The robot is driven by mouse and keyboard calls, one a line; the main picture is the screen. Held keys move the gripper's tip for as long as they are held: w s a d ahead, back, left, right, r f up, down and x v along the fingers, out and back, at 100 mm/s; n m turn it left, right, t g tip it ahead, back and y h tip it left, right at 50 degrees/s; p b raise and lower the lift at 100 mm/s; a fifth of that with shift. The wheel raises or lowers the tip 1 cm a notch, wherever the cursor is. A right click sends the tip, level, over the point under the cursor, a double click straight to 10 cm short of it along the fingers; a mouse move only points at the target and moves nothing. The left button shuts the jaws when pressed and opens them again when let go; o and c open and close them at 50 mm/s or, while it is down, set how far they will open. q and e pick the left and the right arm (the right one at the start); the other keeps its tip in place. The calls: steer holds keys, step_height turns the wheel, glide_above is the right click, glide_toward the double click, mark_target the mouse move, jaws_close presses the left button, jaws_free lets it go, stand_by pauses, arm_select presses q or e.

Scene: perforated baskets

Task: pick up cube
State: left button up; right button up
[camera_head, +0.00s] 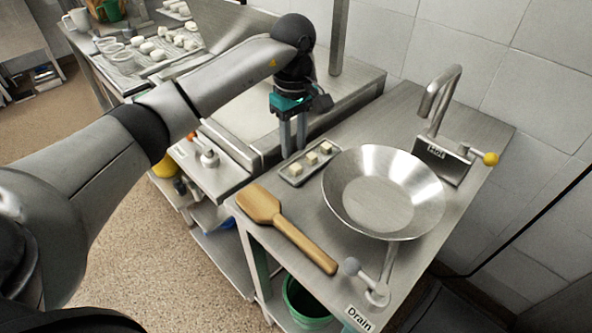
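Three small pale cubes sit in a row on a small metal tray (287,175): a near one (296,169), a middle one (311,159) and a far one (326,148). My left gripper (293,148) points down at the tray's far left edge, behind the near cube in the picture. Its two grey fingers stand apart with a gap between them, and I see nothing held there. I cannot tell how high the tips are above the counter. My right gripper is out of view.
A wide steel pan (383,190) stands close right of the tray. A wooden paddle (287,229) lies in front. A tap (437,105) rises behind the pan. A ball-ended lever (368,281) stands near the "Drain" label. A steel raised unit (345,92) lies behind the gripper.

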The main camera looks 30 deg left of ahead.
mark_target(295, 165)
arm_select(q)
step_height(295, 165, down, 4)
steer(key=shift+d+f+b, duration=0.1)
steer(key=shift+f+b, duration=0.15)
steer(key=shift+b, duration=0.2)
steer(key=shift+f, duration=0.3)
steer(key=shift+w, duration=0.1)
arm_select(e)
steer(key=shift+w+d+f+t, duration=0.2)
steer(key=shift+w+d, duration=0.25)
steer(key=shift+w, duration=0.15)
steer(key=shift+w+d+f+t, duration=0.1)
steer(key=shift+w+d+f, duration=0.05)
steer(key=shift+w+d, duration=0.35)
arm_select(q)
jaws_close()
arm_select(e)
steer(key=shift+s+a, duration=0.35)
